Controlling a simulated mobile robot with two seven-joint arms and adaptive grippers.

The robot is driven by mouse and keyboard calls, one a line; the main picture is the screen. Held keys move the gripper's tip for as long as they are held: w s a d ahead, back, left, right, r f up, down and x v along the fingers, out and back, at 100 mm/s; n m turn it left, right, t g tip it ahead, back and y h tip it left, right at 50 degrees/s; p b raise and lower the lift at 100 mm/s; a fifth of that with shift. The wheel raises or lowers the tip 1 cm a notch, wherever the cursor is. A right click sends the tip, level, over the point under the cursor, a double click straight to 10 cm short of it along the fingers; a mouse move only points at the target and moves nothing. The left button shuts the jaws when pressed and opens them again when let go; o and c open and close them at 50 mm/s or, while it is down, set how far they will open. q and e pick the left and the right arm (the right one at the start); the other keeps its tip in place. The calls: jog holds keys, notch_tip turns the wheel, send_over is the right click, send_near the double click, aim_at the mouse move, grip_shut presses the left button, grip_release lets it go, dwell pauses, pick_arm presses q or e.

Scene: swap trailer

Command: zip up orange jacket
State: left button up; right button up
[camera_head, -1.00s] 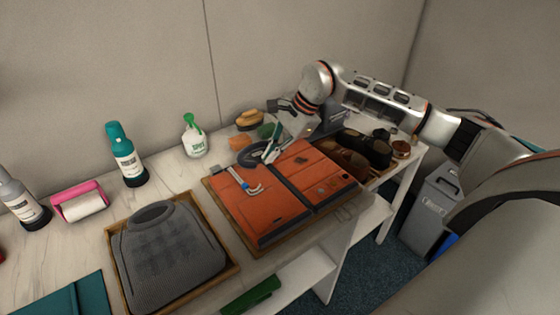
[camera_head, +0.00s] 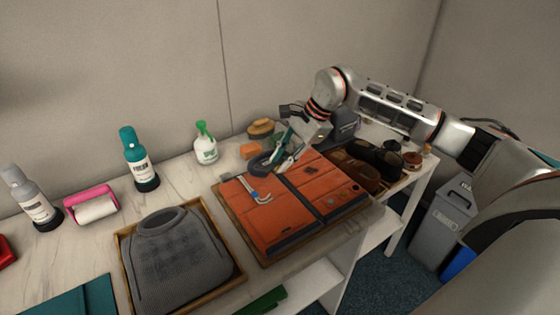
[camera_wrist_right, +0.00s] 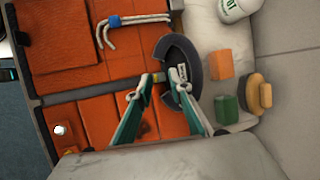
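The orange jacket (camera_head: 262,222) lies flat on a wooden tray (camera_head: 232,232), with a dark seam running down its middle toward the dark curved collar (camera_head: 258,165). It also fills much of the right wrist view (camera_wrist_right: 70,45), where the collar (camera_wrist_right: 183,55) sits right of the seam end. My right gripper (camera_head: 281,168) is over the jacket's collar end. A zipper pull is too small to make out. My left gripper is not in view.
A grey sweater (camera_head: 178,258) in a tray is to the left, shoes (camera_head: 380,158) to the right. An orange sponge (camera_head: 250,151), brush (camera_head: 261,128) and spray bottle (camera_head: 205,145) stand behind.

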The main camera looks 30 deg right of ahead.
jog(key=v, duration=1.1)
jog(key=shift+r, duration=0.1)
